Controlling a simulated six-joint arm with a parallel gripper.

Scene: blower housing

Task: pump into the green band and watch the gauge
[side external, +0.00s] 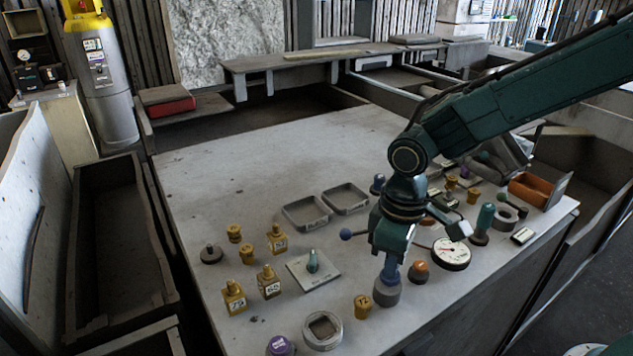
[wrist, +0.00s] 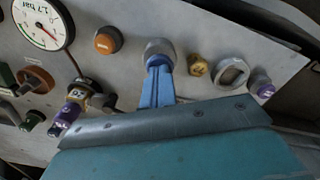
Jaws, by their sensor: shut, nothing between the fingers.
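The round gauge (side external: 451,253) has a white face and a red needle. It stands on the grey table, right of my gripper. In the wrist view the gauge (wrist: 42,22) is cut off by the top left edge; its face reads "1.7 bar". In the wrist view the fingers (wrist: 158,68) overlap the cylinder's grey top (wrist: 160,47).
An orange-topped knob (side external: 419,270) stands between cylinder and gauge. A yellow knob (side external: 362,306) and a grey ring (side external: 322,330) are left of my gripper. A plate with a green lever (side external: 312,262) and several yellow bottles lie further left. The table's back is clear.

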